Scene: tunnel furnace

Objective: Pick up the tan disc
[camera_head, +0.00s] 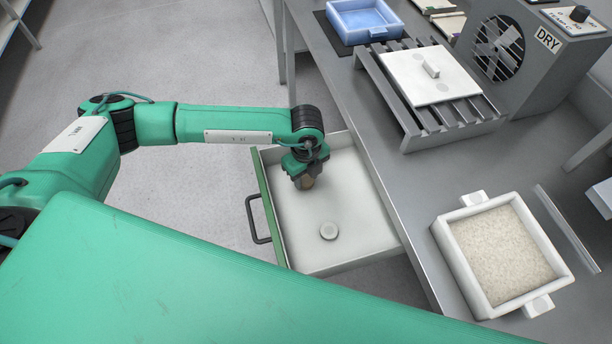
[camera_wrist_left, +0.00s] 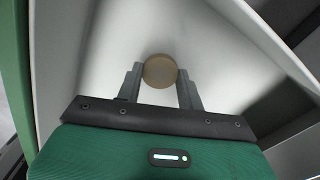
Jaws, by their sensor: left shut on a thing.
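The tan disc (camera_wrist_left: 160,71) sits between the two fingertips of my left gripper (camera_wrist_left: 158,78) in the left wrist view. The fingers are shut on its sides. In the head view my left gripper (camera_head: 304,180) points down inside the open drawer (camera_head: 345,250), near its back left part, and the tan disc (camera_head: 305,183) shows as a small brown patch at the fingertips. I cannot tell whether the disc touches the drawer floor. My right gripper is not in view.
The drawer's green front has a dark handle (camera_head: 255,219). On the grey bench stand a blue tray (camera_head: 388,22), a slatted rack with a white lidded plate (camera_head: 428,88), a fan box marked DRY (camera_head: 500,50) and a sand-filled white box (camera_head: 455,255).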

